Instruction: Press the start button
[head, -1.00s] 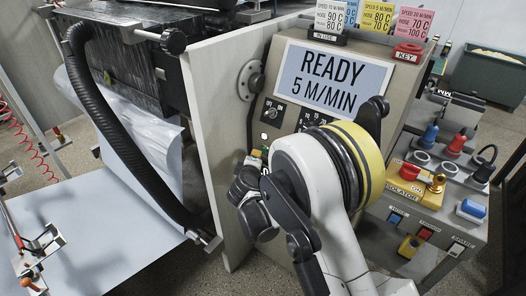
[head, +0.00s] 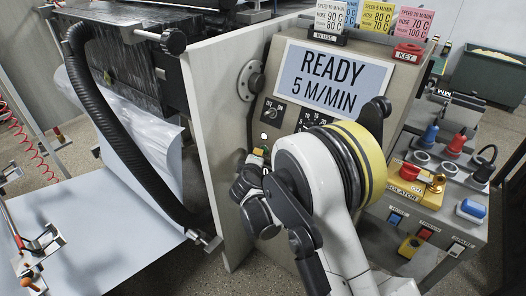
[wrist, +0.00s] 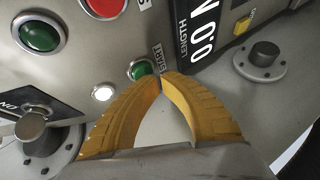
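A small green button (wrist: 138,70) is set in the grey panel in the wrist view, beside a small label (wrist: 158,58) that appears to read START. My gripper (wrist: 160,80) has yellow fingers whose tips meet with nothing between them. The tips overlap the button's lower right edge in the picture; I cannot tell whether they touch it. In the head view my arm hides most of my gripper and the lower panel. The display (head: 332,82) on the machine reads READY 5 M/MIN.
Close by in the wrist view are a larger green button (wrist: 40,36), a red button (wrist: 104,6), a lit white lamp (wrist: 103,93), a rotary switch (wrist: 34,125) and a black LENGTH counter (wrist: 202,35). A dark knob (wrist: 264,55) stands out on the right.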

